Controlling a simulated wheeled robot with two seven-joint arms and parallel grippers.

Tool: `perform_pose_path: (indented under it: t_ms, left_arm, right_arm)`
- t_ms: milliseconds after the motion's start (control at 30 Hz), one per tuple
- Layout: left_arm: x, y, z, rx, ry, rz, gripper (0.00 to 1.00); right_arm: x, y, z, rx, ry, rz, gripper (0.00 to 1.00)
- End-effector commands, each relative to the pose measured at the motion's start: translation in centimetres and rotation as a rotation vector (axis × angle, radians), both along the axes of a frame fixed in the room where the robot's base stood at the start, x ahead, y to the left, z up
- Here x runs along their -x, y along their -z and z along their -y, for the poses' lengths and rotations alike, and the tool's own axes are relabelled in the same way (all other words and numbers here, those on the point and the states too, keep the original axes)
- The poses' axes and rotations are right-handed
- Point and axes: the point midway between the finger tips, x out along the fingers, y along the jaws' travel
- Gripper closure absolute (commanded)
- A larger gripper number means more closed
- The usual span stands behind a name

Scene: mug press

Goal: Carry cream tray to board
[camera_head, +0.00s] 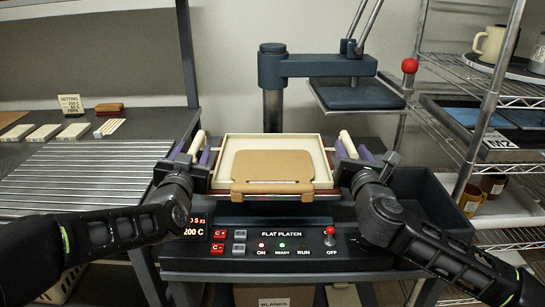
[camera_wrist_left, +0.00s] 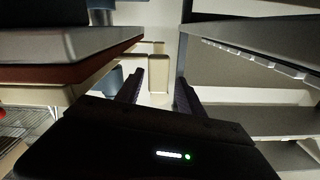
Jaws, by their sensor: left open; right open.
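The cream tray (camera_head: 228,154) sits on the press in the middle of the head view, with a tan flat piece (camera_head: 272,165) with a front bar lying in it. In the wrist view the tray's cream edge (camera_wrist_left: 97,78) shows beside a red-brown layer and a grey slab. My left gripper (camera_head: 192,149) is open, its purple fingers on either side of the tray's left cream handle (camera_head: 197,143). That handle also shows between the fingers in the wrist view (camera_wrist_left: 158,72). My right gripper (camera_head: 354,149) is open around the right handle (camera_head: 347,144). A grey slatted board (camera_head: 85,180) lies on the left bench.
The press's upper plate (camera_head: 358,95) is swung to the right behind the tray, near a red ball knob (camera_head: 410,65). A control panel (camera_head: 285,245) is in front. A wire rack (camera_head: 480,75) with mugs stands right, beside a dark bin (camera_head: 425,190). Small blocks (camera_head: 75,131) line the left bench's back.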

Motion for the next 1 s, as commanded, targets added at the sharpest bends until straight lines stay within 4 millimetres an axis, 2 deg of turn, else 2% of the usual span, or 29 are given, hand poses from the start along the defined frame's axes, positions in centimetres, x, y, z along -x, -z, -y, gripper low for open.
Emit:
perform_pose_path:
  t_ms: [100, 233, 600, 1000]
  left_arm:
    - [-1.7, 0.1, 0.0, -0.002, -0.001, -0.002, 0.55]
    - [-2.8, 0.1, 0.0, -0.001, 0.000, -0.001, 0.55]
    - [-3.3, 0.0, 0.0, 0.000, 0.001, -0.001, 0.56]
    - [-3.3, 0.0, -0.1, 0.000, -0.001, -0.001, 0.88]
  right_arm:
    - [-1.7, 0.0, 0.0, 0.000, 0.000, 0.001, 0.55]
    - [-2.8, 0.0, 0.0, 0.000, -0.001, 0.000, 0.55]
    - [-3.3, 0.0, 0.0, 0.001, 0.000, 0.000, 0.56]
    - [-3.3, 0.0, 0.0, 0.001, 0.000, 0.000, 0.88]
